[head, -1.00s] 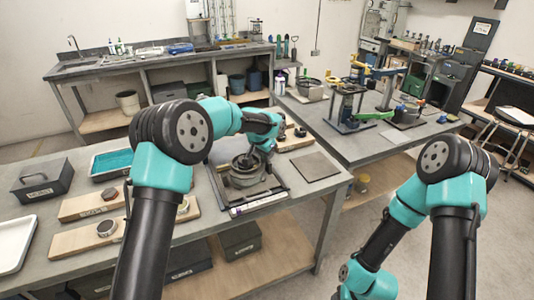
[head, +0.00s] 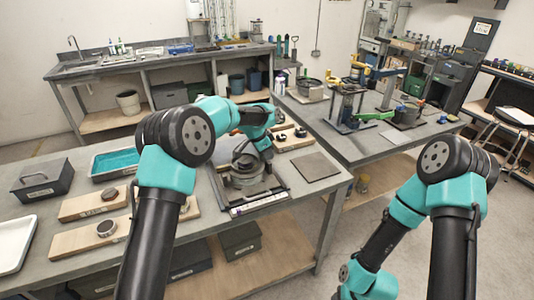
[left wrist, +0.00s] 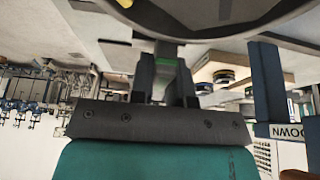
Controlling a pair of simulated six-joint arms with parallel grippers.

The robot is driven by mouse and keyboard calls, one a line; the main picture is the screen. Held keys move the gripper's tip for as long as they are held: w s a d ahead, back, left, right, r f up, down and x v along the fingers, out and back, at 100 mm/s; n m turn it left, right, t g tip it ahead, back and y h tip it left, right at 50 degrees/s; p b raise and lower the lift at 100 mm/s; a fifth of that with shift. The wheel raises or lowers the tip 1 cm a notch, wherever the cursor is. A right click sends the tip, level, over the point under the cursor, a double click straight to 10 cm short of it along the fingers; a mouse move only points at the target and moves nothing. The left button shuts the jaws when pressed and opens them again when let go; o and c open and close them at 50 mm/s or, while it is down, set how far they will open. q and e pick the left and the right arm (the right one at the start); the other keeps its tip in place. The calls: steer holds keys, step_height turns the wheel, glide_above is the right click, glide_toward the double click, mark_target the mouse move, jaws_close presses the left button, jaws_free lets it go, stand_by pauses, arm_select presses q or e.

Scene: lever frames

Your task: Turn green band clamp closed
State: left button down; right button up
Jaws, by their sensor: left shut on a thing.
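The band clamp (head: 246,180) is a round dark metal fixture on a framed base on the near bench in the head view. Its large curved rim (left wrist: 215,22) crosses the top of the left wrist view. My left gripper (left wrist: 168,75) is shut on a narrow lever (left wrist: 166,50) with a green mark, just beside the rim. In the head view the left gripper (head: 264,152) is over the back right of the clamp, its fingertips largely hidden. My right arm hangs low on the right, and its gripper is out of frame.
A flat dark plate (head: 315,167) lies right of the clamp. Boards with round knobs (head: 106,228) lie to its left, with a teal-lined tray (head: 114,163) and a dark box (head: 42,181). Another bench (head: 375,147) with fixtures stands at the back right.

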arm_select(q)
steer(key=c, duration=1.4)
jaws_free()
steer(key=shift+o, duration=0.2)
steer(key=v, duration=1.7)
steer(key=shift+r, duration=0.25)
steer(key=shift+d+f, duration=0.1)
